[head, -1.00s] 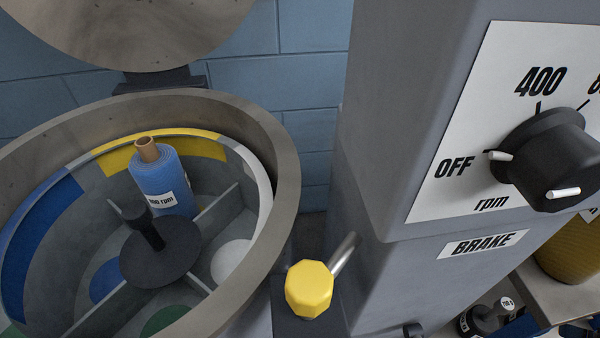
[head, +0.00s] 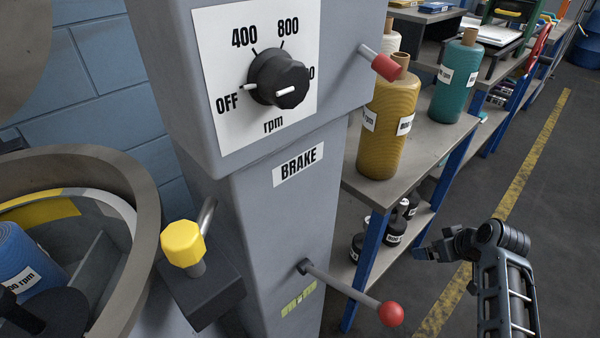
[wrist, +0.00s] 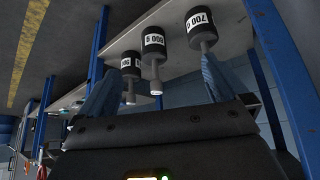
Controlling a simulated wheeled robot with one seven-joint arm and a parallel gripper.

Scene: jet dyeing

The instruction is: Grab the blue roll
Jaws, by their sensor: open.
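The blue roll (head: 24,262) stands inside the round open drum (head: 128,190) at the left edge of the head view. My gripper (head: 432,252) is at the right of the head view, beyond the grey machine column and far from the roll. In the wrist view its two blue-grey fingers (wrist: 158,85) are spread apart with nothing held between them.
The grey column carries a dial (head: 278,80), a yellow-knobbed lever (head: 183,243) and a red-knobbed brake lever (head: 391,314). A shelf (head: 432,140) holds yellow and teal rolls; black weights (wrist: 202,28) sit below. Open floor lies right.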

